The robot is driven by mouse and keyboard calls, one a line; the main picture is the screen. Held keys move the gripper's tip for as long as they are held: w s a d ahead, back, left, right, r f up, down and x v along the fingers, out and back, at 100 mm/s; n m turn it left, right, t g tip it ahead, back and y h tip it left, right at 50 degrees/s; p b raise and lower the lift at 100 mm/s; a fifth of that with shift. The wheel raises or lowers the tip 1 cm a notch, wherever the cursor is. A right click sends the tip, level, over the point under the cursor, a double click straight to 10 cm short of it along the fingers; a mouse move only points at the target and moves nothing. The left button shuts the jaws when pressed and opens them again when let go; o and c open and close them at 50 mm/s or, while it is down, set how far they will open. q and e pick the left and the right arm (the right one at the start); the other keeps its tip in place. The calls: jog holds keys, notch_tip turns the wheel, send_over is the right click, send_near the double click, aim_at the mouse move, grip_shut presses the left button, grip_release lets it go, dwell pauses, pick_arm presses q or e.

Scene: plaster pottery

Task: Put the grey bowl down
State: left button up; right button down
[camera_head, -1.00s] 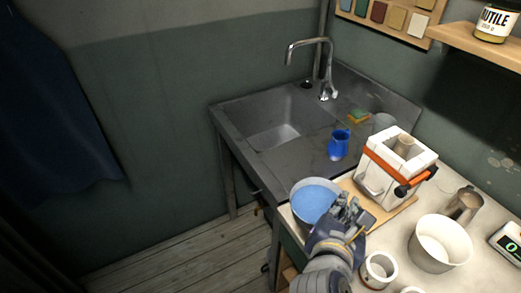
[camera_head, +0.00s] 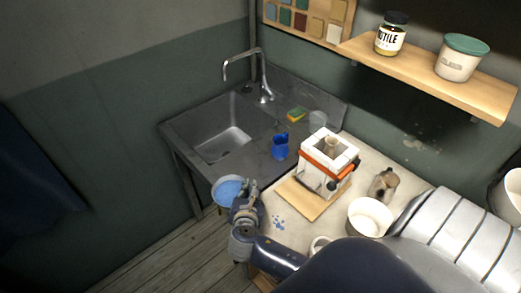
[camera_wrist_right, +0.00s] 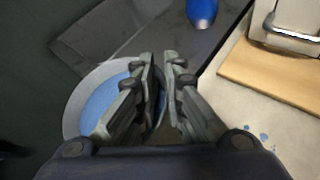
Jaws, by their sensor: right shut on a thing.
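The grey bowl (camera_head: 216,198) holds blue liquid and looks roughly level in the head view. It appears past the table's left edge, in front of the sink unit, with floor behind it in the picture. My right gripper (camera_head: 245,192) is shut on the bowl's right-hand rim. In the wrist view the bowl (camera_wrist_right: 76,100) shows to the left of the fingers of the gripper (camera_wrist_right: 162,65), which clasp its wall and hide part of it. My left gripper is not in view.
The table (camera_head: 300,232) has blue spots near its left edge. A white plaster mould (camera_head: 328,160) with an orange strap stands on a wooden board (camera_head: 300,199). A white bowl (camera_head: 355,222) and metal pitcher (camera_head: 383,186) are farther right. A blue cup (camera_head: 280,147) stands beside the sink (camera_head: 222,140).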

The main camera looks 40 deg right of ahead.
jog(key=b+x, duration=0.4)
jog(key=x, duration=0.1)
jog(key=r+b+x, duration=0.1)
jog(key=b+x, duration=0.3)
jog(key=x, duration=0.2)
jog(key=d+b+x, duration=0.1)
jog(key=b+x, duration=0.3)
jog(key=x, duration=0.1)
jog(key=shift+w+d+r+b, duration=0.1)
jog(key=shift+w+r+b, duration=0.05)
jog(key=shift+b, duration=0.15)
jog(key=shift+r, duration=0.1)
jog(key=c, duration=1.7)
grip_release()
